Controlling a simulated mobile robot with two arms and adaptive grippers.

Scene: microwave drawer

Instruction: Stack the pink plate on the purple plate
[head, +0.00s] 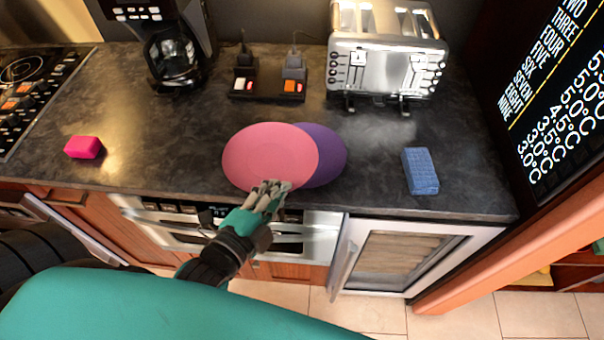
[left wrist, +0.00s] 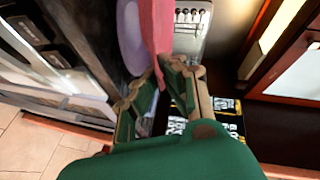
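The pink plate (head: 268,152) covers the left and middle part of the purple plate (head: 328,155), whose right side shows as a crescent on the dark counter. My left gripper (head: 268,188) is at the near edge of the pink plate. In the left wrist view, its fingers (left wrist: 159,82) close on the rim of the pink plate (left wrist: 157,30) from both sides. The purple plate (left wrist: 130,38) is beside it there, close to the pink one; I cannot tell whether they touch. My right gripper is not in view.
A blue sponge-like block (head: 420,171) lies to the right and a pink block (head: 84,147) to the left. A toaster (head: 388,55), a black socket unit (head: 268,84) and a coffee maker (head: 168,45) stand behind. The counter is clear around the plates.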

